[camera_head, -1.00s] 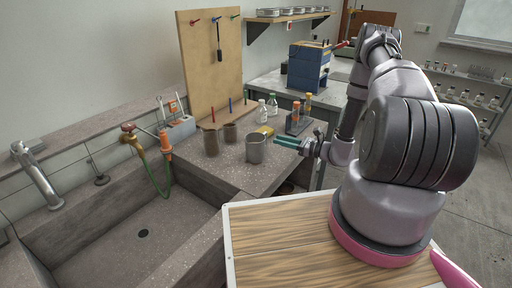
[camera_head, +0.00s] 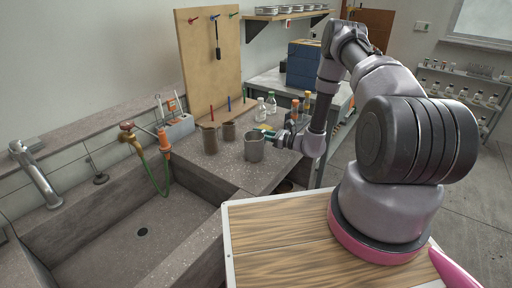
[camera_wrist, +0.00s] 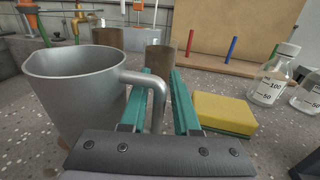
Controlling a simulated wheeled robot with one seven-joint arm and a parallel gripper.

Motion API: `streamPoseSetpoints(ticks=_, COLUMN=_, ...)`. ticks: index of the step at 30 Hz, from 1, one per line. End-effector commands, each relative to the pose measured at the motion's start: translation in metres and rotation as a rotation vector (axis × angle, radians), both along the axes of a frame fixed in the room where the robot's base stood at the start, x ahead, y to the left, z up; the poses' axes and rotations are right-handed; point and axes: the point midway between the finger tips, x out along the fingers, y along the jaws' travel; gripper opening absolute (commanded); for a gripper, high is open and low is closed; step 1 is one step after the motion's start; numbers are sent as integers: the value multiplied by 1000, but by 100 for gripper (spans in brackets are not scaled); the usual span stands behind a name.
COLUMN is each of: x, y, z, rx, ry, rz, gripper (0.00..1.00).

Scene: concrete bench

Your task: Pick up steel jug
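The steel jug (camera_head: 254,151) stands upright on the concrete bench top. In the wrist view the jug (camera_wrist: 78,88) fills the left side, its handle (camera_wrist: 157,88) toward my gripper. My gripper (camera_head: 268,134) is at the jug's right side in the head view. In the wrist view its two teal fingers (camera_wrist: 160,85) are apart, with the handle between them. A gap shows between the handle and the right finger; whether the left finger touches the handle I cannot tell.
A yellow-green sponge (camera_wrist: 223,112) lies right of the fingers. Two brown beakers (camera_head: 210,140) (camera_head: 229,131) stand left of and behind the jug. Glass bottles (camera_head: 271,103) stand behind. The sink (camera_head: 120,235) is at the left; a pegboard (camera_head: 212,62) stands at the back.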

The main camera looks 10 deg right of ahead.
Motion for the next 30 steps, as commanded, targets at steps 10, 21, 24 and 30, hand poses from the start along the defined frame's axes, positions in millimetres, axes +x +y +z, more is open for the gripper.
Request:
streamPoseSetpoints(ticks=10, x=0, y=0, z=0, rx=0, ry=0, rz=0, gripper=0)
streamPoseSetpoints(ticks=21, x=0, y=0, z=0, rx=0, ry=0, rz=0, gripper=0)
streamPoseSetpoints(ticks=24, x=0, y=0, z=0, rx=0, ry=0, rz=0, gripper=0)
streamPoseSetpoints(ticks=30, x=0, y=0, z=0, rx=0, ry=0, rz=0, gripper=0)
